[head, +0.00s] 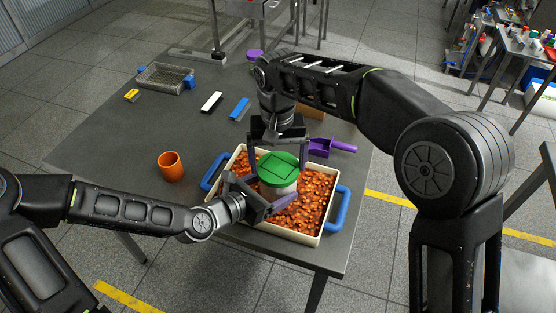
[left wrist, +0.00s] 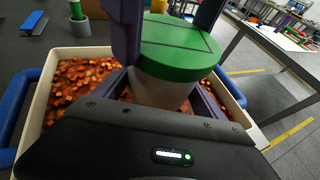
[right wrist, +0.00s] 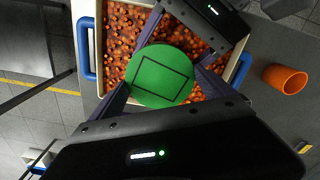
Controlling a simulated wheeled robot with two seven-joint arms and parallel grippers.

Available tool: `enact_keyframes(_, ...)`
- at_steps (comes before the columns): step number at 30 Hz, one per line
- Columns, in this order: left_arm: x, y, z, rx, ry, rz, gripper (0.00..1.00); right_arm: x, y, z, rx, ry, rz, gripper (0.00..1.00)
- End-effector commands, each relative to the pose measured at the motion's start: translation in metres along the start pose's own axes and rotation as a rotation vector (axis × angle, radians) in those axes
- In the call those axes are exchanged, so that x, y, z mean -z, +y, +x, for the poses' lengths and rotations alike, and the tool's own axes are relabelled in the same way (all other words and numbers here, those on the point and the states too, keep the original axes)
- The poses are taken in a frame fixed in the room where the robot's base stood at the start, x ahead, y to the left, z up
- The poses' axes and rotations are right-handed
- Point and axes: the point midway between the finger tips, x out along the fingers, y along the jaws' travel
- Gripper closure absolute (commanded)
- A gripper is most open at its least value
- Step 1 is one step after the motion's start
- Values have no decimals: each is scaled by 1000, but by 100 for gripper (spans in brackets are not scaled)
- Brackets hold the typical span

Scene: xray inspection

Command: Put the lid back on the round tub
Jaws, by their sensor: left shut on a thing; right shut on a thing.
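The round tub (head: 285,186) is white, upright, and over the cream tray of orange pieces; I cannot tell whether it touches them. Its green lid (head: 278,168) with a dark square outline lies across the top. In the left wrist view the lid (left wrist: 178,48) meets the tub's rim (left wrist: 160,90) with no clear gap; how firmly it sits is unclear. My left gripper (head: 262,202) is shut on the tub from the front left. My right gripper (head: 276,146) is shut on the lid from behind; the lid (right wrist: 162,76) lies between its fingers in the right wrist view.
The cream tray (head: 232,163) has blue handles. An orange cup (head: 171,167) stands to its left, a purple scoop (head: 332,146) behind it on the right. Blue (head: 240,108), black-and-white (head: 212,102) and yellow (head: 131,95) items and a grey bin (head: 166,78) lie further back.

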Motion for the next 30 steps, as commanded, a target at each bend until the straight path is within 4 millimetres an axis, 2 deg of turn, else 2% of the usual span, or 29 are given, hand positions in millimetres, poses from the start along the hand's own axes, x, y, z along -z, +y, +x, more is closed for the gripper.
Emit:
enact_keyframes(17, 0, 0, 0, 0, 0, 0, 92, 0, 0, 12, -1, -1, -1, 45)
enact_keyframes(18, 0, 0, 0, 0, 0, 0, 92, 0, 0, 12, -1, -1, -1, 7)
enact_keyframes(21, 0, 0, 0, 0, -1, 0, 92, 0, 0, 12, -1, -1, -1, 0)
enact_keyframes(30, 0, 0, 0, 0, -1, 0, 92, 0, 0, 9, 0, 1, -1, 0)
